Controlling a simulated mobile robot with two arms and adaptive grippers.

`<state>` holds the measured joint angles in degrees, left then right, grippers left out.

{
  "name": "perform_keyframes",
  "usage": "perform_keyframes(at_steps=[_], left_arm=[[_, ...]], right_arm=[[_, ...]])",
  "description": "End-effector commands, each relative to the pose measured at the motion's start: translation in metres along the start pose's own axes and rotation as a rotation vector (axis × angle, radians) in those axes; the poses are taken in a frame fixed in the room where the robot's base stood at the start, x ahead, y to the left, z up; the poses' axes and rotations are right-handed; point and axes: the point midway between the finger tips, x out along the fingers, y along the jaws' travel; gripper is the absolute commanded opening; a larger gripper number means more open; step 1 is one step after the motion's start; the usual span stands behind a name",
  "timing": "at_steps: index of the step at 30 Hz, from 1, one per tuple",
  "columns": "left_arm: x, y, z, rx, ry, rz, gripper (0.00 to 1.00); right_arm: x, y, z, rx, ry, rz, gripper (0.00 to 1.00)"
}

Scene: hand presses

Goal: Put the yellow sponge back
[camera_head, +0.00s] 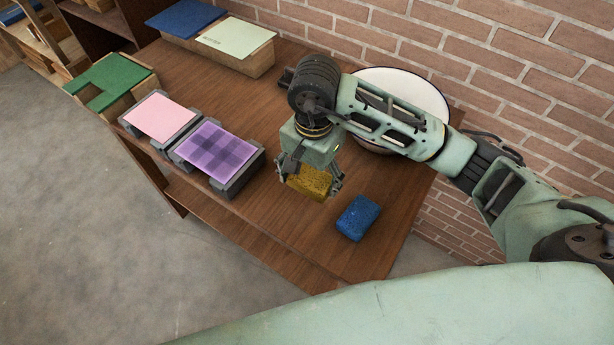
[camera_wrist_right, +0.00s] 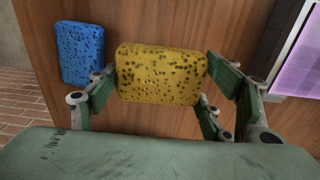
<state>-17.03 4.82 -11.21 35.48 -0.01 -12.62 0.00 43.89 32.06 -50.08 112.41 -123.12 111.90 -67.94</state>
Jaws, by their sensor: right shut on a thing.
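The yellow sponge (camera_head: 309,182) is held in my right gripper (camera_head: 308,180) over the wooden table in the head view. In the right wrist view the same sponge (camera_wrist_right: 160,74) sits between the two fingers, and the gripper (camera_wrist_right: 163,88) is shut on it. From these views I cannot tell exactly how far the sponge is above the tabletop. A blue sponge (camera_head: 357,217) lies on the table to the right of the gripper; it also shows in the right wrist view (camera_wrist_right: 80,52). My left gripper is not in view.
The wooden table (camera_head: 275,215) has clear room in front of the gripper. Two dark presses with a pink sheet (camera_head: 160,117) and a purple checked sheet (camera_head: 214,150) stand at the left. A round white basin (camera_head: 415,90) is behind my right arm, near the brick wall (camera_head: 450,45).

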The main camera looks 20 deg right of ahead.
Motion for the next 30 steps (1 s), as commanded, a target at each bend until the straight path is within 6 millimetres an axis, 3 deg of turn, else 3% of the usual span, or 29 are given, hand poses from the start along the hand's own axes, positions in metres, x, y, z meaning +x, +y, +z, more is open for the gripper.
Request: perform_keyframes(at_steps=[7,18,29,30], left_arm=[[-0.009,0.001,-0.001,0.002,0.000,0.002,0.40],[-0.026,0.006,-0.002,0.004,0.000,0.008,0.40],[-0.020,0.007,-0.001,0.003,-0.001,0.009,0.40],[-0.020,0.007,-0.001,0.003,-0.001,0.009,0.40]], right_arm=[[0.014,-0.023,-0.008,0.000,-0.001,0.000,0.52],[0.054,-0.023,-0.008,0.000,-0.002,0.001,0.52],[0.059,-0.024,-0.009,-0.001,0.001,-0.001,0.52],[0.059,-0.024,-0.009,-0.001,0.000,-0.001,0.74]])
